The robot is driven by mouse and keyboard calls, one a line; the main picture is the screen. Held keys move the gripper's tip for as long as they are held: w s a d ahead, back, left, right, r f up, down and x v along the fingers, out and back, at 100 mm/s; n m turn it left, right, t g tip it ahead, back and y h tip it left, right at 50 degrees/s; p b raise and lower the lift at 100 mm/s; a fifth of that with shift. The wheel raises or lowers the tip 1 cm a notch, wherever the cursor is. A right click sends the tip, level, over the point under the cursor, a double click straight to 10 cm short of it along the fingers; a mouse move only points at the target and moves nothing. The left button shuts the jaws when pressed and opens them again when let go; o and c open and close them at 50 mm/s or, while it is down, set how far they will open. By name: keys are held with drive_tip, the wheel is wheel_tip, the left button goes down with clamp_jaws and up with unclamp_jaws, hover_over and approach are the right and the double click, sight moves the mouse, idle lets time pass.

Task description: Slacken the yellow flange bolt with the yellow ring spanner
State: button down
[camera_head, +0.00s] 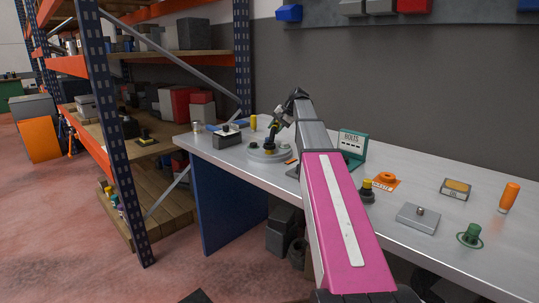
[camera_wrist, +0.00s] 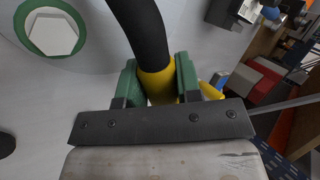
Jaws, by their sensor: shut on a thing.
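My gripper (camera_head: 276,123) is over the round grey flange (camera_head: 268,158) at the bench's far left. In the wrist view its green-padded jaws (camera_wrist: 157,80) are shut on the spanner (camera_wrist: 157,82), which shows a yellow band and a thick black shaft. In the head view a black shaft with yellow at its foot (camera_head: 270,151) stands at the flange's middle; I cannot tell whether that yellow is spanner or bolt. The yellow flange bolt is not clearly visible. A green-ringed bolt with a pale hexagon head (camera_wrist: 52,35) lies left of the jaws in the wrist view.
A dark grey box (camera_head: 227,140) stands left of the flange, a yellow cylinder (camera_head: 253,121) behind it. A teal bolts sign (camera_head: 352,142) stands to the right. Several small parts lie further right, including a grey block (camera_head: 417,218) and an orange-handled item (camera_head: 509,196).

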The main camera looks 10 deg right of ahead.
drive_tip(key=shift+r, duration=3.6)
drive_tip(key=shift+w, duration=0.1)
